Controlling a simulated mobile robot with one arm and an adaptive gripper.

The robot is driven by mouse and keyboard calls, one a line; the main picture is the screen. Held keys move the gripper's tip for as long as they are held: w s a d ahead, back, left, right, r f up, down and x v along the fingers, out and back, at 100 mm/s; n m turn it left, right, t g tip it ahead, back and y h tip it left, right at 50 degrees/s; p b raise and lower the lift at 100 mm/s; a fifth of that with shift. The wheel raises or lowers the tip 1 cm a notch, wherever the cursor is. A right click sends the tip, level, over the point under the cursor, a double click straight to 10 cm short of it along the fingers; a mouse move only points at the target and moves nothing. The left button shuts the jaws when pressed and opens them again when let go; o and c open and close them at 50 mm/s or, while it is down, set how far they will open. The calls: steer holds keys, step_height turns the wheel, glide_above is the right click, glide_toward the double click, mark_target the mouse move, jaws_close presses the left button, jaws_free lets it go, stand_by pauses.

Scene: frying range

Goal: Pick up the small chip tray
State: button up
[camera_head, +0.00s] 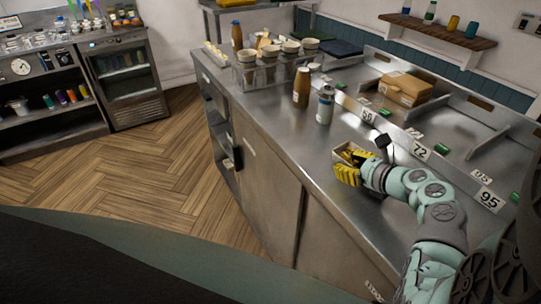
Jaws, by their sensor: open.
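My gripper (347,175) has yellow fingers and is low over the steel counter, near its front edge. The small chip tray (346,152) looks like a pale, open box with brownish contents. It sits right at my fingers, partly hidden behind them. The fingers are open beside the tray; I cannot tell whether they touch it. My arm reaches in from the lower right.
A bottle with a white body (325,105) and a brown bottle (301,87) stand behind the tray. A rack of cups (268,70) is farther left. Numbered bays with a cardboard box (405,90) line the right side. The counter (275,120) is clear left of my gripper.

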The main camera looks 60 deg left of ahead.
steer(key=shift+a+f, duration=0.15)
steer(key=shift+a, duration=0.15)
steer(key=shift+o, duration=0.5)
jaws_close()
